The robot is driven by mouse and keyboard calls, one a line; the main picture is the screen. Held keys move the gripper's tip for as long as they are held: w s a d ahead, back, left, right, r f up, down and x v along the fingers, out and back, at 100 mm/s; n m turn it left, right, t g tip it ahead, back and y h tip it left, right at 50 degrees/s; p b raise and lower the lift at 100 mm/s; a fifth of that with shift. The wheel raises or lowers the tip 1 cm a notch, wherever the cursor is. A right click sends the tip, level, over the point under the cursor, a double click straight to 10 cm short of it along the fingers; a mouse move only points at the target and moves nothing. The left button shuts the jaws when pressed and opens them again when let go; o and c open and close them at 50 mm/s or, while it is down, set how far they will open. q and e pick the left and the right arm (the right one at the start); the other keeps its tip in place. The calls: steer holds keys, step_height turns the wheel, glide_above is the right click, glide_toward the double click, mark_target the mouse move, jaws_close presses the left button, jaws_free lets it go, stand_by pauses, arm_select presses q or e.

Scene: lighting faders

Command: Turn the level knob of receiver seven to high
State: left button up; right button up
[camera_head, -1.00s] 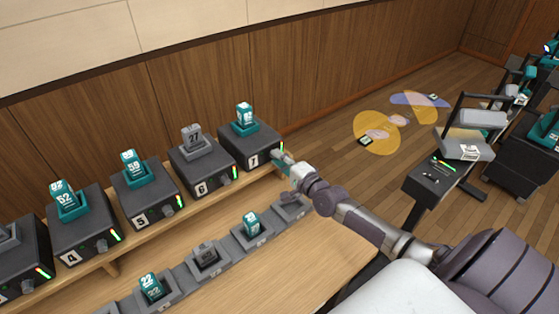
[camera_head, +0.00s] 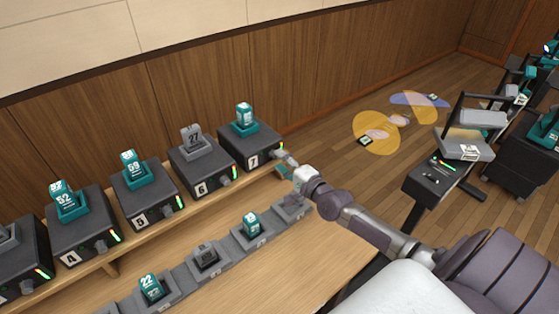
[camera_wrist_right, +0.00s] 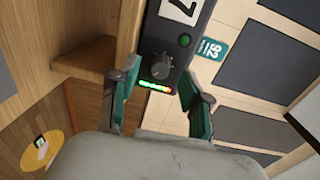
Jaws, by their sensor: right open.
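Receiver seven (camera_head: 250,149) is the dark box marked 7 at the right end of the raised shelf, with a teal block standing in its top. In the right wrist view its front face shows a dark round level knob (camera_wrist_right: 163,67), a green button (camera_wrist_right: 185,40) and a lit bar (camera_wrist_right: 155,86) running from green through yellow to red. My right gripper (camera_wrist_right: 160,84) is open, its two teal-padded fingers on either side of the knob and apart from it. In the head view the right gripper (camera_head: 286,167) is just in front of receiver seven. My left gripper is not in view.
Receiver six (camera_head: 202,163) stands just left of seven, with more receivers further left. Below the shelf, a row of grey cradles (camera_head: 205,259) holds several blocks. The wooden desk (camera_head: 290,266) is bare in front.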

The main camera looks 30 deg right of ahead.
steer(key=s, duration=0.6)
steer(key=shift+s+d+r, duration=0.2)
steer(key=shift+s+d, duration=0.05)
steer(key=shift+s, duration=0.15)
